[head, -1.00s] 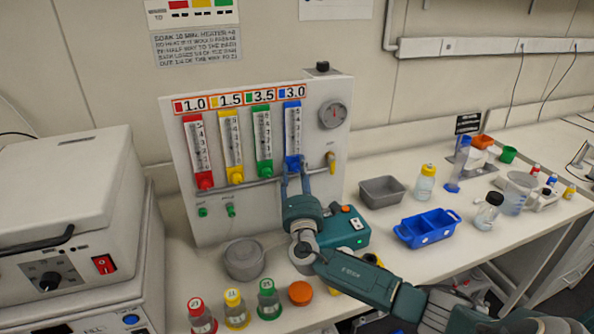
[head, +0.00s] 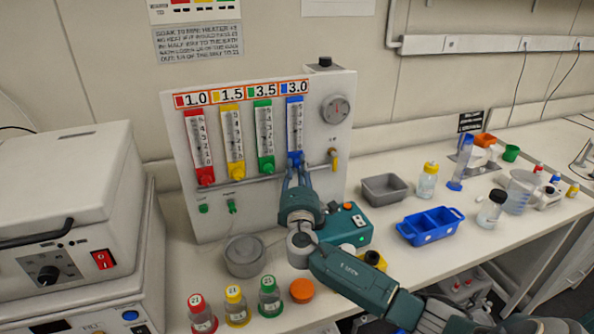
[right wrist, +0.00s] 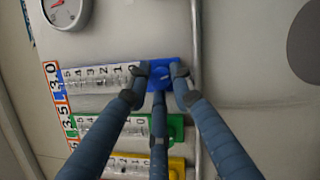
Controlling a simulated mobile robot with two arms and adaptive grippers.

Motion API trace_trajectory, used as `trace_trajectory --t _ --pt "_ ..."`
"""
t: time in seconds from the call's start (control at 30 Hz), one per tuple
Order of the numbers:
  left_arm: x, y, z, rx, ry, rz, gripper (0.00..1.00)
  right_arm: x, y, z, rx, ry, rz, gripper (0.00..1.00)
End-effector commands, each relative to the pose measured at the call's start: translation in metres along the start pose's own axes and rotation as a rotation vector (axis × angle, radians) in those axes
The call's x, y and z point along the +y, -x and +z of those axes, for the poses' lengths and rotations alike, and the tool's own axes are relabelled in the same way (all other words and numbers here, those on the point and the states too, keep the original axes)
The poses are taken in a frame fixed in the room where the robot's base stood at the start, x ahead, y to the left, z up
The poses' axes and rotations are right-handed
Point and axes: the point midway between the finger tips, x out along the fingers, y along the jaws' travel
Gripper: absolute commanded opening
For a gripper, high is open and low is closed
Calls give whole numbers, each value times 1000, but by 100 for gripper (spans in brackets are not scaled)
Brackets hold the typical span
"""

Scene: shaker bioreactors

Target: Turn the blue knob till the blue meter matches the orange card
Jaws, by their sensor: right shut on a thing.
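The white meter panel carries red, yellow, green and blue meters under orange-framed cards. The blue meter (head: 295,126) is the rightmost, below the orange card reading 3.0 (head: 295,87). Its blue knob (head: 295,158) is at the bottom of the tube, mostly hidden by my fingers. My right gripper (head: 297,166) is shut on the blue knob. In the right wrist view, my fingers (right wrist: 160,72) close around the blue knob (right wrist: 164,76), and the blue meter's scale (right wrist: 100,79) runs to the left. I cannot read the float level. My left gripper is not in view.
The green meter (head: 264,135) stands close to the left of the blue one. Below are a grey pot (head: 245,256), several capped bottles and a teal box (head: 347,230). A blue tray (head: 430,226) and a grey bin (head: 384,188) stand to the right.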

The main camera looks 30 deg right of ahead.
Motion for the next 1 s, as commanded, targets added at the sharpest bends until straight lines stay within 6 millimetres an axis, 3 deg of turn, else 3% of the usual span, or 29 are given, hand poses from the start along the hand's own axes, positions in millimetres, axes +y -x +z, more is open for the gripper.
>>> trace_trajectory --t 0.37,1.0 --pt "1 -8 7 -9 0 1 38 -3 1 1 -20 -338 -127 0" --pt "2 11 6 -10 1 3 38 -3 1 1 -42 -829 -308 0"
